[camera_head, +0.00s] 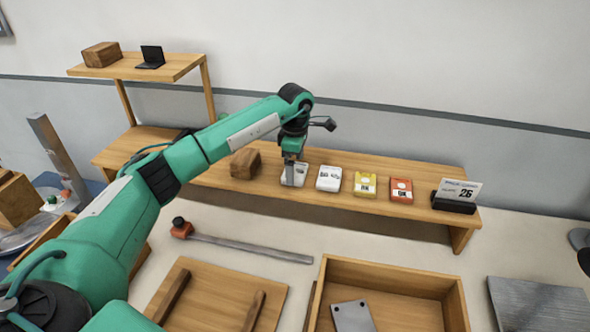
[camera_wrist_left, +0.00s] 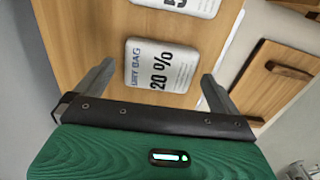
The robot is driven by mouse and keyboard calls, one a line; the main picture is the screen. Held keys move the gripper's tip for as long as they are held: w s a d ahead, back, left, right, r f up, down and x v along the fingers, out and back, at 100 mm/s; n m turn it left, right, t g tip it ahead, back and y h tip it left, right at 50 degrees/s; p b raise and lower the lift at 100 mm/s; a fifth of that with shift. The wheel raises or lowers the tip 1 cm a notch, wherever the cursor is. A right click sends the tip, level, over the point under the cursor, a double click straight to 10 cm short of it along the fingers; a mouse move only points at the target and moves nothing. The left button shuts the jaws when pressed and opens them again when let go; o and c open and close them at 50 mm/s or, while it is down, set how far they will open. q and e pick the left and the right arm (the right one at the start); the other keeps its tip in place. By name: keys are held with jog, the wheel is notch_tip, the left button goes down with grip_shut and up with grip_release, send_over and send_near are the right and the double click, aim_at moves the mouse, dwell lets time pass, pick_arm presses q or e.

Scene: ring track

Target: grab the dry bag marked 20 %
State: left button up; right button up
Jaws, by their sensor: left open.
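The white dry bag (camera_wrist_left: 160,66) lies on the wooden shelf, and its label reads "DRY BAG 20 %" in the left wrist view. In the head view the same bag (camera_head: 300,178) is partly hidden behind my left gripper (camera_head: 290,172). My left gripper (camera_wrist_left: 157,74) is open and empty, with one finger on each side of the bag in the wrist view. I cannot tell whether the fingertips reach down beside it or are still above it. My right gripper is not in view.
To the right along the shelf (camera_head: 430,172) are another white packet (camera_head: 329,178), a yellow one (camera_head: 365,184), a red one (camera_head: 401,190) and a sign marked 26 (camera_head: 458,194). A brown block (camera_head: 245,163) sits left of the gripper. An open wooden tray (camera_head: 395,272) stands in front.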

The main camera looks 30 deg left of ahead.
pick_arm(q)
jog(key=shift+f, duration=0.9)
jog(key=shift+c, duration=0.4)
jog(key=c, duration=0.8)
jog(key=shift+r, duration=0.1)
jog(key=shift+r, duration=0.55)
jog(key=shift+r+b, duration=1.75)
jog(key=shift+r, duration=7.65)
